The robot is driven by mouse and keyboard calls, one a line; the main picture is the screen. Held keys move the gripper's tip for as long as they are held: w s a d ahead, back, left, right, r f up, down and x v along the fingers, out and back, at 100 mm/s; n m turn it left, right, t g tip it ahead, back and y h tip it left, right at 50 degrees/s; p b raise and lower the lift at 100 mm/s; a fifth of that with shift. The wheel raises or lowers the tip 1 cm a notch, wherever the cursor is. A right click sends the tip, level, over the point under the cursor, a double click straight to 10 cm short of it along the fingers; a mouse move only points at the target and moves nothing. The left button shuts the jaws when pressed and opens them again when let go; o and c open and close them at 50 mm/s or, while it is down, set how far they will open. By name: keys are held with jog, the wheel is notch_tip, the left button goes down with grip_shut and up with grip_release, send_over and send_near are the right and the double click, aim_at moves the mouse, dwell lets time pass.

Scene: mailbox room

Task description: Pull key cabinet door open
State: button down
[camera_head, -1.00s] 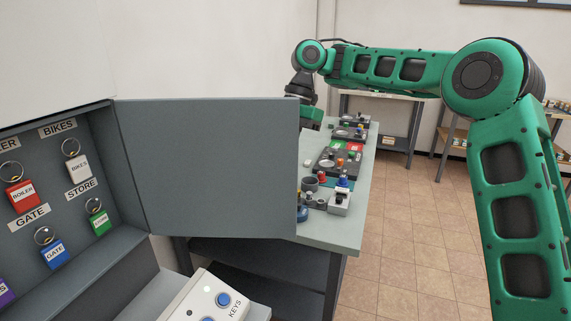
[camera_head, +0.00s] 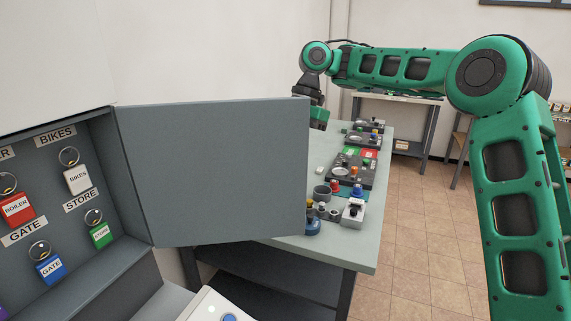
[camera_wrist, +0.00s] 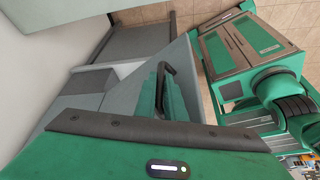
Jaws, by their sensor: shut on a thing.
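The grey key cabinet door (camera_head: 215,175) stands wide open to the right of the cabinet (camera_head: 132,262) in the head view, its flat inner face toward me. Inside the cabinet, tagged keys such as the red BOILER tag (camera_head: 17,209) and white BIKES tag (camera_head: 78,180) hang on hooks. My gripper (camera_head: 318,116) is at the door's far side, by its upper free edge, with its tips hidden there. In the wrist view, my gripper's green fingers (camera_wrist: 160,92) are shut on the dark door handle (camera_wrist: 168,78).
A long workbench (camera_head: 345,248) with several small devices stands behind the door. A white box with a blue button (camera_head: 212,308) sits below the cabinet. Shelves stand at the back. The tiled floor (camera_head: 425,235) right of the bench is clear.

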jog(key=c, duration=1.8)
grip_release()
jog(key=shift+s+a, duration=0.15)
jog(key=shift+a, duration=0.2)
jog(key=shift+c, duration=0.2)
jog(key=shift+d, duration=0.25)
jog(key=shift+d+r, duration=0.1)
jog(key=v, duration=1)
jog(key=shift+w+r, duration=0.15)
jog(key=shift+w, duration=0.2)
